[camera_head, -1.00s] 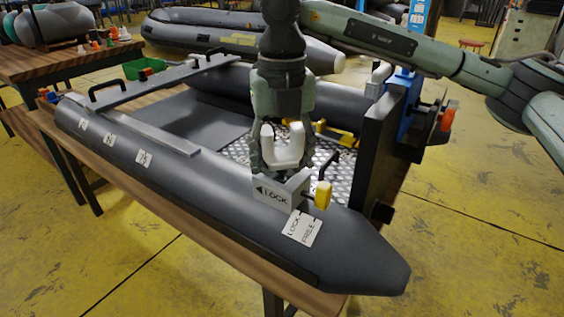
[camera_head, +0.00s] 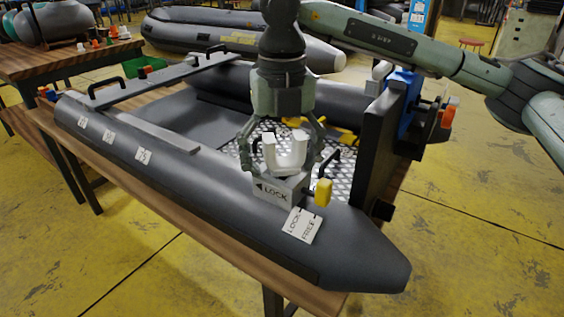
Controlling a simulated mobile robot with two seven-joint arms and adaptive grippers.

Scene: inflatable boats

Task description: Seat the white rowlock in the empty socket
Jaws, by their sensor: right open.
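The white rowlock (camera_head: 285,158) is U-shaped and stands upright over the grey socket block (camera_head: 281,187) marked LOCK, on the near tube of the grey inflatable boat (camera_head: 170,170). Its lower end meets the block; how deep it sits is hidden. My right gripper (camera_head: 283,160) points down from above with its fingers spread on both sides of the rowlock, apart from it. A yellow-handled lever (camera_head: 323,192) sticks out at the block's right side. A LOCK/FREE label (camera_head: 302,226) lies on the tube beside it. My left gripper does not show.
The boat rests on a wooden table (camera_head: 190,235). A black transom (camera_head: 378,150) with a blue motor part stands right of the gripper. A side table (camera_head: 60,62) with small coloured parts is at the far left. Another grey boat (camera_head: 215,32) lies behind.

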